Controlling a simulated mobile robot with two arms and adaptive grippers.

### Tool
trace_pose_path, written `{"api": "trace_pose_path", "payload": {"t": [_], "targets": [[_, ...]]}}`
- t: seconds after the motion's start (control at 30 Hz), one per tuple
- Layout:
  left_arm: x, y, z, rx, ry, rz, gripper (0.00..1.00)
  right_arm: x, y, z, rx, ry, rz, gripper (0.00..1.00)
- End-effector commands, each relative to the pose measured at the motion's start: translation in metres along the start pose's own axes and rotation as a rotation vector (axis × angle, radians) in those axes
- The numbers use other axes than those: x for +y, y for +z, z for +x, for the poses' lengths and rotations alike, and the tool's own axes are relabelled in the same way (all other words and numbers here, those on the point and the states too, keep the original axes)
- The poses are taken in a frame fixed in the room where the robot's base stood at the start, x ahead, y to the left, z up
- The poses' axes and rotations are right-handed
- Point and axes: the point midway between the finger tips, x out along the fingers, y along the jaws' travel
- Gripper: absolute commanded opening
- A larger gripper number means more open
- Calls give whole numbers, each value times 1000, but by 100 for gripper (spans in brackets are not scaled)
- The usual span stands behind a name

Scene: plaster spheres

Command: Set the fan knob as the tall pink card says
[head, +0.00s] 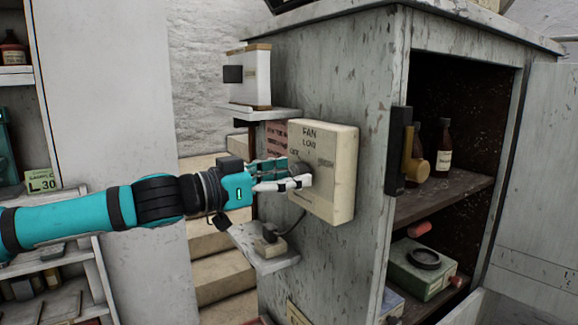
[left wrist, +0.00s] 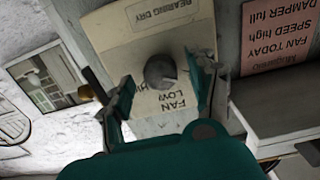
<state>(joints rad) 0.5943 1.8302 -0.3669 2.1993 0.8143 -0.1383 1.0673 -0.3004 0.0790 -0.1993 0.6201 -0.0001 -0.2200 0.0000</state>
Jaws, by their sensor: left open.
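The cream fan box (head: 328,190) is on the side of the grey cabinet, its face marked FAN, LOW and HIGH. Its round grey knob (left wrist: 160,70) shows in the left wrist view; I cannot tell which mark it points to. The pink card (head: 277,140) is partly hidden behind the box in the head view. In the left wrist view the card (left wrist: 280,42) appears upside down and reads FAN TODAY, SPEED high, DAMPER full. My left gripper (head: 298,175) is open at the box face, fingers on either side of the knob; contact is unclear. My right gripper is out of view.
A small shelf (head: 262,113) with a white box (head: 250,77) is above my left gripper. A lower ledge (head: 270,259) holds a small plug-like item. The open cabinet holds bottles (head: 443,146) and a green box (head: 421,268). Steps are behind.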

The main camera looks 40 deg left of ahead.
Motion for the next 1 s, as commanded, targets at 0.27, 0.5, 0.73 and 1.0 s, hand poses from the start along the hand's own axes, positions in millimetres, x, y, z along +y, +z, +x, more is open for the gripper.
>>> {"api": "trace_pose_path", "payload": {"t": [0.27, 0.5, 0.73, 1.0], "targets": [[-1, 0, 6, 0, -3, -1, 59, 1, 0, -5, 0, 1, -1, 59], [-1, 1, 6, 0, -3, -1, 50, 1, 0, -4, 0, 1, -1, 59], [-1, 0, 6, 0, -2, -1, 20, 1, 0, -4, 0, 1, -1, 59], [-1, 0, 6, 1, -2, 4, 3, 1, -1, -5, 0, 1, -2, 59]]}}
